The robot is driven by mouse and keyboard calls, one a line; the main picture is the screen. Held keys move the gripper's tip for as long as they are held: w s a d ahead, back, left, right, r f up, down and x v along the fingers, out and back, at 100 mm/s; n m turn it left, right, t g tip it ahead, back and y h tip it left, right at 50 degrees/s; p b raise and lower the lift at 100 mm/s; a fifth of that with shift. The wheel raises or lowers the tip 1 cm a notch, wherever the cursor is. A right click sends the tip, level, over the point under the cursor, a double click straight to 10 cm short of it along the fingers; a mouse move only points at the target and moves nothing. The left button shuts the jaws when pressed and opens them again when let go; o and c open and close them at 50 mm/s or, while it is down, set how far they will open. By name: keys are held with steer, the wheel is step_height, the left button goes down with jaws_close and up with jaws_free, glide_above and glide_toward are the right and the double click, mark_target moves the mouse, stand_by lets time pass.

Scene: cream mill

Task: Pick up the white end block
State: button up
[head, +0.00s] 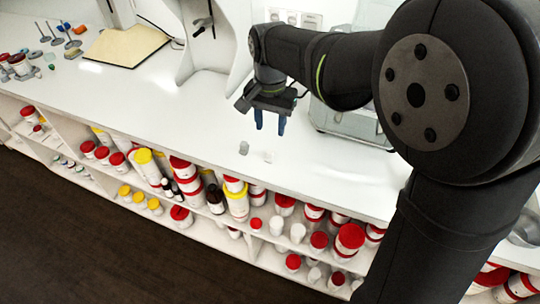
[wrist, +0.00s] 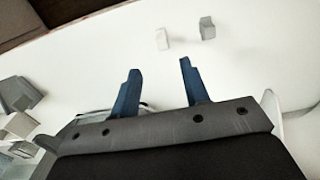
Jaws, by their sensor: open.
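The white end block (head: 268,157) is a small pale block on the white counter, near its front edge. In the wrist view the white end block (wrist: 162,39) lies just beyond the fingertips, roughly in line with the gap between them. My gripper (head: 270,128) points down above the counter with its two blue fingers apart and nothing between them. The fingers of my gripper (wrist: 158,68) also show apart in the wrist view. A small grey block (head: 244,148) sits beside the white one, apart from it; it also shows in the wrist view (wrist: 207,28).
Shelves below the counter hold several red-lidded and yellow-lidded jars (head: 236,196). A white stand (head: 208,40) and a glass-sided case (head: 345,120) stand behind. A tan board (head: 125,45) lies at the left. The counter around the two blocks is clear.

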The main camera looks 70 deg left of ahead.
mark_target(270, 151)
step_height(270, 151, down, 6)
steer(key=shift+f, duration=0.2)
steer(key=shift+w+a+f, duration=0.1)
steer(key=shift+a+f, duration=0.05)
steer(key=shift+f, duration=1.2)
steer(key=shift+a+f, duration=0.15)
steer(key=shift+f, duration=1.15)
jaws_close()
